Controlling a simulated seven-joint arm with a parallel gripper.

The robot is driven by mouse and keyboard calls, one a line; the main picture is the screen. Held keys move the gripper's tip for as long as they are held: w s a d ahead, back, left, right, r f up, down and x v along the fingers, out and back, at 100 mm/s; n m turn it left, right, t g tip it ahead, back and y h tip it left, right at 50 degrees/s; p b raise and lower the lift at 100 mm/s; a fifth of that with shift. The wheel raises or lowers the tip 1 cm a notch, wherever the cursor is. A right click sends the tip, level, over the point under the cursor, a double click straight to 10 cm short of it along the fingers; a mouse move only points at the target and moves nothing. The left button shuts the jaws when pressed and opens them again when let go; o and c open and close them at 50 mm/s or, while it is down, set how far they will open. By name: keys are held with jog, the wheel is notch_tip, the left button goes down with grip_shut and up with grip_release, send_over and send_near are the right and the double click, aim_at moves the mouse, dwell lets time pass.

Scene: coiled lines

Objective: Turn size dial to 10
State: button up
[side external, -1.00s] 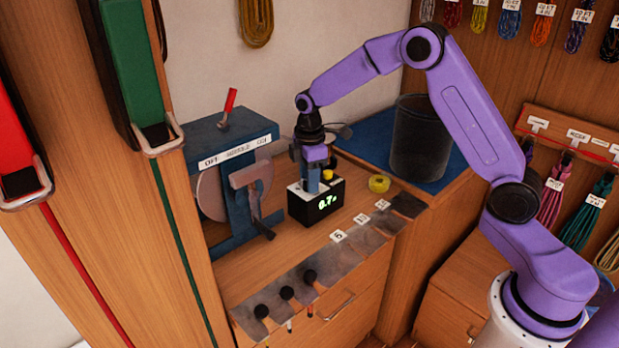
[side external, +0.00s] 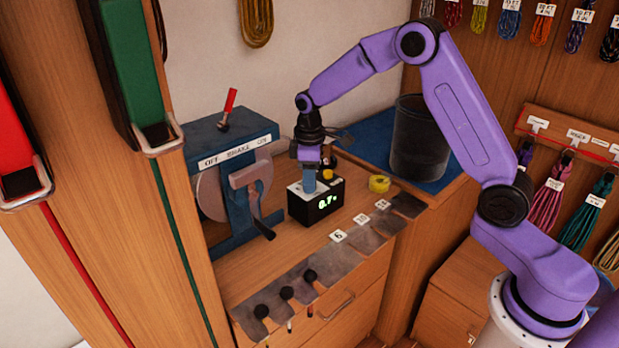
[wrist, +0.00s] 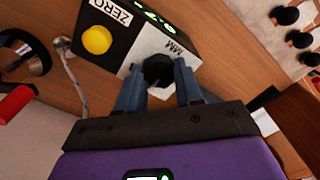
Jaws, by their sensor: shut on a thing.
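The size dial (wrist: 158,70) is a round black knob on the top of a small black-and-white box (side external: 318,206), beside a label that looks like "MM". The box has a green lit display (side external: 327,201), which seems to start with "0.7"; the rest is too small to read. My gripper (wrist: 158,84) points down over the box in the side view (side external: 310,186). Its two blue fingers are shut on the dial, one on each side. The side view hides the dial behind the fingers.
A yellow button (wrist: 97,39) marked ZERO sits close to the dial. A blue machine with a brake lever (side external: 250,180) stands left of the box. A yellow tape roll (side external: 379,184) lies to the right, and a dark bin (side external: 420,140) stands behind it.

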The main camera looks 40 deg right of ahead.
jog(key=o, duration=1)
jog(key=shift+o, duration=0.2)
jog(key=shift+r, duration=0.1)
notch_tip(320, 180, up, 17)
jog(key=shift+r, duration=0.15)
jog(key=s+a+f+n, duration=0.15)
jog(key=s+a, duration=0.25)
jog(key=s, duration=0.5)
jog(key=s+a+f, duration=0.2)
jog(key=s+a, duration=0.1)
jog(key=s, duration=0.7)
jog(key=s+d+f+n, duration=0.1)
jog(key=s+d+f, duration=0.1)
jog(key=s, duration=0.7)
jog(key=s+d+f+n, duration=0.1)
jog(key=s+d+f, duration=0.1)
jog(key=s, duration=0.7)
jog(key=shift+d+f, duration=0.35)
jog(key=shift+f, duration=0.35)
